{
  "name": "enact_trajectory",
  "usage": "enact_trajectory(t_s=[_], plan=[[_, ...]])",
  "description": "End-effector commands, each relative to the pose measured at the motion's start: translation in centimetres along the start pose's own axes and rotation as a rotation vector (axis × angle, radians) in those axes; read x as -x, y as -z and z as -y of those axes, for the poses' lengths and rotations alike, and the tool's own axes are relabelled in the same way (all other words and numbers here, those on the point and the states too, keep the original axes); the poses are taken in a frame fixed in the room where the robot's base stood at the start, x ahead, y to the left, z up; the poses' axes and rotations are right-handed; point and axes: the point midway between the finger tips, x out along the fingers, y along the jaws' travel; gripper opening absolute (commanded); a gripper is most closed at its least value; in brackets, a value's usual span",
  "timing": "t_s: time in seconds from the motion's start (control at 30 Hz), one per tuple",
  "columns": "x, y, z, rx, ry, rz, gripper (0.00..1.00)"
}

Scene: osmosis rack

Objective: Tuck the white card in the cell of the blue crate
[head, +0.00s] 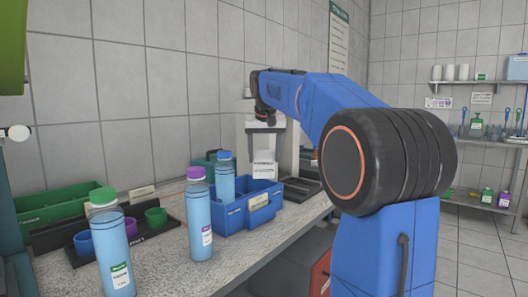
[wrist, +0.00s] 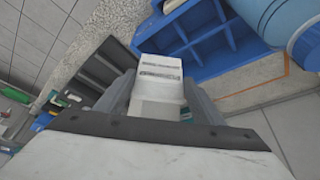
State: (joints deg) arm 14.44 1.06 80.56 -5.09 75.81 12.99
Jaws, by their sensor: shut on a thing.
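The white card (wrist: 161,68), with dark printed lines, is between the fingers of my gripper (wrist: 160,95) in the wrist view. In the head view the card (head: 264,165) hangs just above the back right part of the blue crate (head: 233,216). My gripper is shut on the card, and my arm hides most of it in the head view. The blue crate (wrist: 238,62) shows its divided cells in the wrist view, beyond and to the right of the card. A blue bottle with a blue cap (head: 222,180) stands in the crate's left part.
Two blue bottles, one purple-capped (head: 200,215) and one green-capped (head: 113,250), stand on the counter left of the crate. A dark tray with cups (head: 120,233) and a green bin (head: 50,203) lie farther left. A dark tray (head: 300,190) lies right of the crate.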

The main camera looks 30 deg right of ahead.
Motion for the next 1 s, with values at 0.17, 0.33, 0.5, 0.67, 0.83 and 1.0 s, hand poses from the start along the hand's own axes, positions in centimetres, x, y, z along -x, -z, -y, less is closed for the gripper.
enact_trajectory(t_s=[0.17, 0.33, 0.5, 0.67, 0.83, 1.0], plan=[[-0.8, -0.4, 0.0, 0.0, 0.0, 0.0, 0.4], [-1.5, -0.7, 0.0, 0.0, 0.0, 0.0, 0.4], [-2.3, -1.0, 0.0, 0.0, 0.0, 0.001, 0.4], [-2.9, -1.2, 0.0, 0.0, 0.0, 0.0, 0.4], [-3.2, -1.4, 0.0, 0.0, 0.0, 0.0, 0.4], [-3.3, -1.4, 0.0, 0.0, 0.0, 0.0, 0.4]])
